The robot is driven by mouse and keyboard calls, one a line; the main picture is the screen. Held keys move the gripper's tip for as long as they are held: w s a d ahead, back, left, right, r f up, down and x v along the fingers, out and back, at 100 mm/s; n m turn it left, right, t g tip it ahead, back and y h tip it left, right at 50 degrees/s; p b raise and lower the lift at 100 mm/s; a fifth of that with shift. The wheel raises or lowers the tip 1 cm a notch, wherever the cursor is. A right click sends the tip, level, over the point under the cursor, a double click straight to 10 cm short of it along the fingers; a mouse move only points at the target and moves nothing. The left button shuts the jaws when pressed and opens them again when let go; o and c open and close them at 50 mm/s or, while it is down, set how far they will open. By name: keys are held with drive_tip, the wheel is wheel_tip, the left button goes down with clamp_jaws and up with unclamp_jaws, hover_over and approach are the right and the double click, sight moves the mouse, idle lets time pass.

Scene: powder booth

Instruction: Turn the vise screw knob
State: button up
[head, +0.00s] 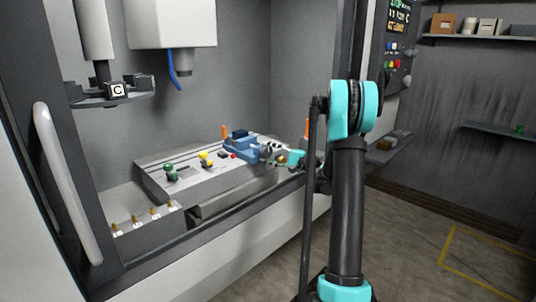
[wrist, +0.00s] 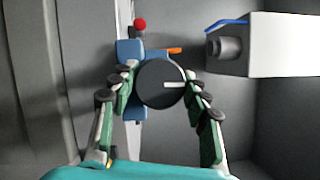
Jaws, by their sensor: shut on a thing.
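The vise (head: 240,148) is blue and sits at the right end of the grey machine bed. It also shows in the wrist view (wrist: 130,50), behind the knob. The vise screw knob (wrist: 153,92) is a dark round disc with a pale bar that points right from near its middle. My gripper (wrist: 158,76) is shut on the knob, one green-padded finger against each side. In the head view my gripper (head: 286,157) reaches the vise from the right, and the knob is hard to make out there.
The bed (head: 215,173) carries a green knob (head: 169,168) and a yellow knob (head: 204,156). A white spindle housing (wrist: 282,45) with a blue hose is at the upper right of the wrist view. The door frame and handle (head: 66,180) stand at left. Open floor lies at right.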

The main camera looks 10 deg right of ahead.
drive_tip(key=shift+m+t, duration=0.4)
drive_tip(key=shift+m, duration=0.8)
drive_tip(key=o, duration=1.2)
drive_tip(key=shift+c, duration=0.2)
drive_tip(key=v, duration=1.2)
drive_tip(key=shift+f, duration=0.3)
drive_tip(key=shift+d, duration=0.1)
